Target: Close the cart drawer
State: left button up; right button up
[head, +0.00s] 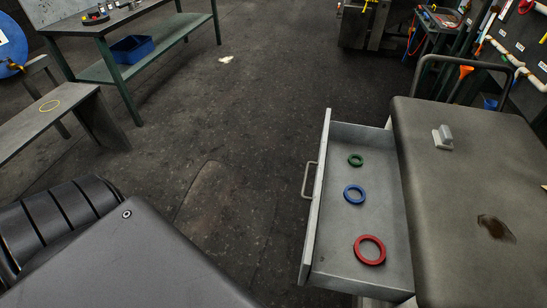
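The cart (450,210) stands at the right in the head view, with a dark grey top. Its grey drawer (333,233) is pulled well out to the left. The drawer's front panel carries a bar handle (308,181) on its left face. Inside the drawer lie a green ring (355,160), a blue ring (354,194) and a red ring (370,250), apart from one another. Neither of my grippers is in view.
A small grey block (442,137) and a brown stain are on the cart top. A push rail (466,60) rises at the cart's far end. A bench (45,125) and a green-legged table (150,75) stand at the left. The floor (240,150) left of the drawer is clear.

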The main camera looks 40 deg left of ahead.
aim_at(329, 261)
jog(key=u, duration=0.35)
jog(key=k, duration=0.8)
jog(key=u, duration=0.8)
jog(key=i, duration=1.25)
jog(key=z, duration=2.25)
jog(key=k, duration=0.45)
jog(key=u, duration=0.05)
